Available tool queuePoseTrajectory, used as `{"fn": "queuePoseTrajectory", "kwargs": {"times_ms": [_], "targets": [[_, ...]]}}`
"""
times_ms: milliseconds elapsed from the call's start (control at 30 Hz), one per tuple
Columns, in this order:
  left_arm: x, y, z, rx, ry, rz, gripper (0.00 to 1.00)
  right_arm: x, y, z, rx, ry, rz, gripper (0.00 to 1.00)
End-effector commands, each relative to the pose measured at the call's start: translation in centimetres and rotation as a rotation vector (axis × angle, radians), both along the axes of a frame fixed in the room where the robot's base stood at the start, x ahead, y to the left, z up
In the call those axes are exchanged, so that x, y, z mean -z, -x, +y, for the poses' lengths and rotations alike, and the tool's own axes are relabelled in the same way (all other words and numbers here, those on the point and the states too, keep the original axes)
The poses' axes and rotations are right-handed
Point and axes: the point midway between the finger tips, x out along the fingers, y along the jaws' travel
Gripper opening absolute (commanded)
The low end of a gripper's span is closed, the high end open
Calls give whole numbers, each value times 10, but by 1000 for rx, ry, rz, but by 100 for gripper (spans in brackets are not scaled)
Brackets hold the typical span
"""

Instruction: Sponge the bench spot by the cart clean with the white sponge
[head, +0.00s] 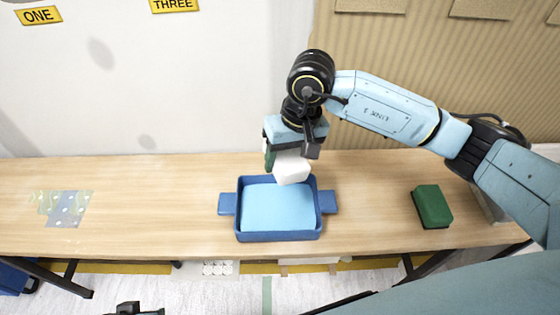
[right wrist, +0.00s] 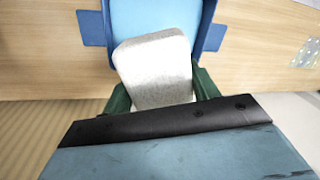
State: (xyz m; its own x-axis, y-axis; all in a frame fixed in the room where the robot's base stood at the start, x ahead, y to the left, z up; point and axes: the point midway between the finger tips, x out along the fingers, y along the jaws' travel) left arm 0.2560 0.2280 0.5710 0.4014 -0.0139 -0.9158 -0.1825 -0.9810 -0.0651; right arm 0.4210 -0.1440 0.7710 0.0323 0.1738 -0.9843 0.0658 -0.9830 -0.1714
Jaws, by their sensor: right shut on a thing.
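My right gripper (head: 290,157) is shut on the white sponge (head: 292,169), held over the back part of the blue tray (head: 238,222). The tray holds a light blue surface that looks like water. In the right wrist view the sponge (right wrist: 155,70) sits between the green fingers, with the tray (right wrist: 92,28) beyond it. I cannot tell whether the sponge touches the water. The bench spot (head: 68,208), a bluish, dotted patch, lies at the bench's left end. A dark part at the bottom edge may be my left gripper (head: 135,309); its jaws are unclear.
A green block (head: 432,206) lies on the bench right of the tray. The wooden bench (head: 150,205) is clear between the spot and tray. A blue object (head: 14,278), perhaps the cart, shows low at the left. A wall with yellow signs (head: 38,15) stands behind.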

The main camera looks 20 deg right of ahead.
Motion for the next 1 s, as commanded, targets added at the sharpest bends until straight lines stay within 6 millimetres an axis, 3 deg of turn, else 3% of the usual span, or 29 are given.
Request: {"fn": "queuePoseTrajectory", "kwargs": {"times_ms": [200, 433, 667, 1000], "targets": [[37, 24, 24, -16, -49, 127, 47, 13, 18, 18, 32, -91, -15, 36], [51, 33, 32, -22, -64, 169, 47, 21, 22, 21, 55, -117, -27, 36], [38, 30, 24, -22, -53, 160, 47, 35, 22, 21, 56, -116, -27, 36], [0, 28, 8, -21, -27, 136, 47, 62, 22, 21, 55, -116, -27, 36]]}}
